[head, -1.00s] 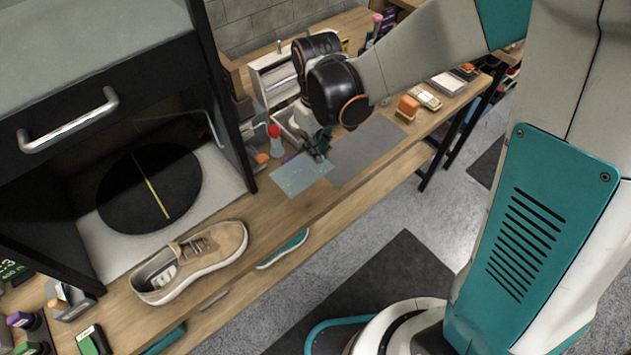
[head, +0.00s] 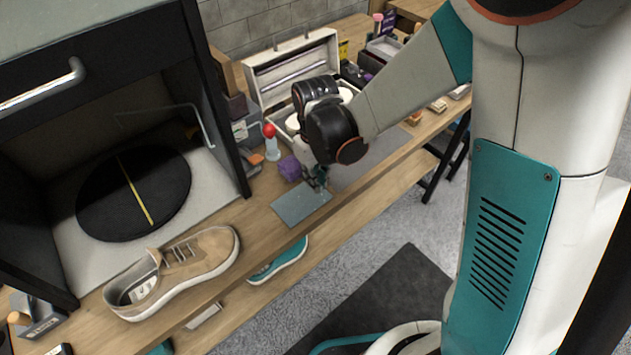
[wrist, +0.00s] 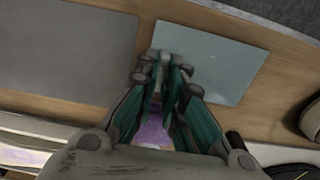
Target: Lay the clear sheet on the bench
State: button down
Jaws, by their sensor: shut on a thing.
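The clear sheet (head: 298,207) is a pale bluish, see-through rectangle, flat and level at the bench (head: 262,226), right of the sneaker. It also shows in the wrist view (wrist: 218,65). I cannot tell whether all of it touches the wood. My gripper (head: 320,184) is at the sheet's right-hand edge in the head view. In the wrist view its fingers (wrist: 164,72) are close together on the edge of the sheet, shut on it. The fingertips partly cover that edge.
A grey mat (head: 365,165) lies to the right of the sheet. A purple block (head: 290,168) and a red-topped bottle (head: 270,142) stand behind it. A tan sneaker (head: 190,262) sits left, before the dark booth (head: 227,110). The bench's front edge is close.

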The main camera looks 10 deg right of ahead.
jog(key=c, duration=1.7)
grip_release()
notch_tip(320, 180, up, 12)
jog(key=p, duration=0.4)
jog(key=shift+r, duration=0.15)
